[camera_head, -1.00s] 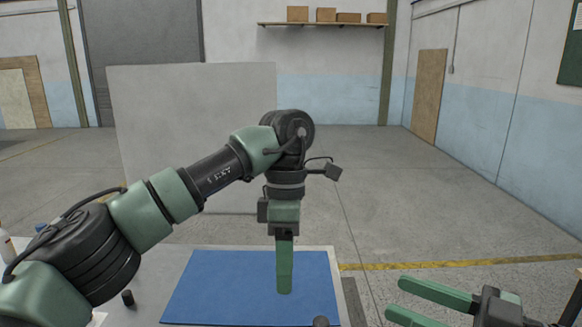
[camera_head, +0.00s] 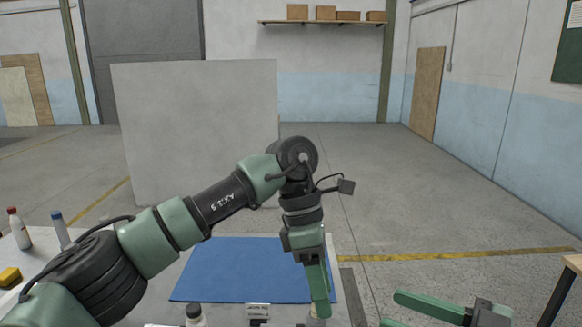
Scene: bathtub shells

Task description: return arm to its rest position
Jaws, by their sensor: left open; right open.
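My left arm comes in from the left and bends down at the wrist over the right part of the blue mat (camera_head: 230,270). My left gripper (camera_head: 321,308) points down, slightly tilted, near the mat's right edge. Its fingers are seen edge-on, with nothing visible held. A small pale object (camera_head: 317,318) shows partly behind its tip; I cannot tell whether they touch. My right gripper (camera_head: 392,311) is at the lower right, open and empty, its fingers pointing left. It is beyond the right edge of the table, and its lower finger is cut off by the frame.
A red-capped bottle (camera_head: 19,229), a blue-capped bottle (camera_head: 61,231) and a yellow object (camera_head: 9,277) stand at the table's left. A dark-capped bottle (camera_head: 195,317) and a small labelled holder (camera_head: 258,309) are at the front. A grey panel (camera_head: 200,130) stands behind.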

